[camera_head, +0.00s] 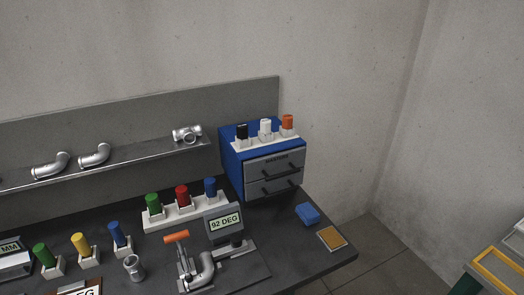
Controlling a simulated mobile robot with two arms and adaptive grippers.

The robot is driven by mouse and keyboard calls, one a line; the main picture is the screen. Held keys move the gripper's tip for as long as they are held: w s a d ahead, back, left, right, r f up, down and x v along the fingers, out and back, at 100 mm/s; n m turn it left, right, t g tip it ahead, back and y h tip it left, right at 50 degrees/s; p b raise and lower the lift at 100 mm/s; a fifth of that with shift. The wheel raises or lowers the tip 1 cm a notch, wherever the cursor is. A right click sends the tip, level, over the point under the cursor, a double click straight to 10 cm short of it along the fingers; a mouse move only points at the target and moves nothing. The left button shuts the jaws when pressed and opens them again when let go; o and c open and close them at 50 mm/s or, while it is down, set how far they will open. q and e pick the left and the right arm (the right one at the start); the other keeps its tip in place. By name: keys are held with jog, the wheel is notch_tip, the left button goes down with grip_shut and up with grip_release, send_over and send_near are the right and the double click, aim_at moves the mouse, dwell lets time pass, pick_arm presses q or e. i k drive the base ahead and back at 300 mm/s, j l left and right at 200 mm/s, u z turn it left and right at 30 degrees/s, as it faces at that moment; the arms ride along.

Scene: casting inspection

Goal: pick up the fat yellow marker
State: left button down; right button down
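A thick yellow marker (80,242) stands upright in a small white holder (89,260) on the dark bench, at the lower left of the head view. It is the only yellow marker in view. Its lower part is hidden in the holder. A green marker (43,254) stands in a similar holder to its left. A blue marker (116,234) stands in another to its right. Neither of my grippers shows in this view.
Behind, a white rack (189,219) holds green, red and blue markers. A clamp fixture with orange handle (176,237) and a "92 DEG" display (225,223) stand to the right. A blue drawer cabinet (230,155) stands at the back. A metal fitting (134,267) sits near the blue marker.

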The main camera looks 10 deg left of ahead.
aim_at(78, 239)
jog(key=j+u, duration=0.2)
jog(key=u, duration=1.45)
